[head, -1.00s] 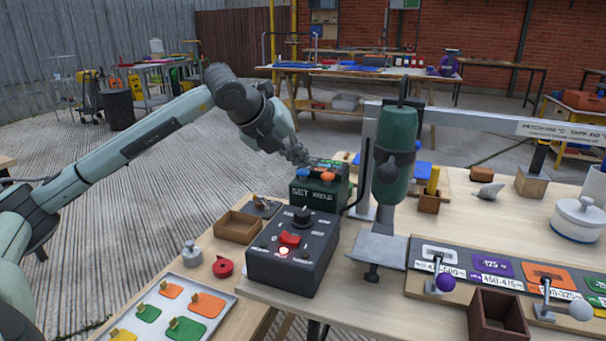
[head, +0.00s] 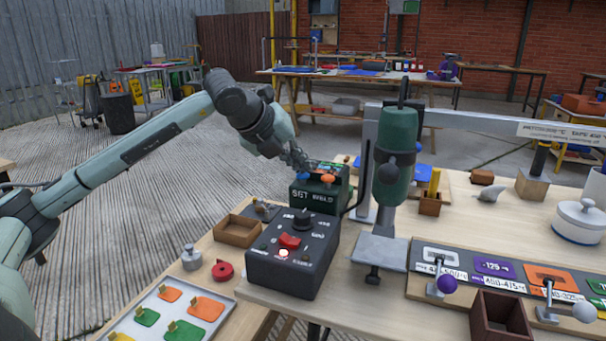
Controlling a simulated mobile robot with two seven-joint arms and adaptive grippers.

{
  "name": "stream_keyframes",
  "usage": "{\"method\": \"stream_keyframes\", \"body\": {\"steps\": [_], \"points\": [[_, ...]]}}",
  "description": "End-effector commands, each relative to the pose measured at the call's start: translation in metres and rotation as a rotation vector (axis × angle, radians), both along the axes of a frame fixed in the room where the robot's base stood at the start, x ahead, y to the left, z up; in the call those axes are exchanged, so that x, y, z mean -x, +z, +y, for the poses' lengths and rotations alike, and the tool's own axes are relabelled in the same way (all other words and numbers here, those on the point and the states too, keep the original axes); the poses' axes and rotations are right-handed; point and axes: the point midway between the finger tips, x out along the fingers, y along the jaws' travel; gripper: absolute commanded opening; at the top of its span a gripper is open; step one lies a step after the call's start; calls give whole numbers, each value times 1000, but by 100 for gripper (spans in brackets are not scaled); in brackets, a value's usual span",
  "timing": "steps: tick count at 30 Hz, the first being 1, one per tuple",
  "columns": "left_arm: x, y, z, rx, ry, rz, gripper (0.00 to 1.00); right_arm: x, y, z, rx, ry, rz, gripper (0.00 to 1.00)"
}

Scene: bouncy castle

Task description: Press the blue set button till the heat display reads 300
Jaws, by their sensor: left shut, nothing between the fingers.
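The dark green control box (head: 315,199) stands on the bench, with SET and WELD lettered on its front. The blue set button (head: 303,174) is on its top left, and an orange button (head: 328,180) is to its right. My left gripper (head: 302,163) is shut and empty, its tips at the blue button, from behind and left. I cannot tell whether they touch it or press it down. The heat display's number is too small and partly hidden to read. My right gripper is not in view.
A dark box with a red switch and black knob (head: 302,215) stands in front. A green press (head: 395,150) rises close on the right. A wooden tray (head: 237,231) is at left. A board with levers (head: 480,264) lies at front right.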

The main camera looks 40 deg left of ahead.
Motion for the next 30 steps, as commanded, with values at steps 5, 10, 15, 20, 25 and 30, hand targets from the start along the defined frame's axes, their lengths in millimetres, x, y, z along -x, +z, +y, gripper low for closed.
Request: {"method": "stream_keyframes", "body": {"steps": [5, 10, 15, 20, 25, 30], "points": [[0, -3, 0, 1, -1, 1, 0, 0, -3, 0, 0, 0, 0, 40], [0, -6, 0, 0, -1, 2, 0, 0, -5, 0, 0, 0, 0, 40], [0, -8, 0, 0, -1, 2, 0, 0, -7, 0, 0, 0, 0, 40], [0, -10, 0, 1, -1, 3, 0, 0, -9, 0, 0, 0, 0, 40], [0, -11, 0, 1, -1, 3, 0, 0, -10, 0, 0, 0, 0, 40], [0, -11, -1, 1, -1, 3, 0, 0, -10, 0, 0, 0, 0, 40]]}}
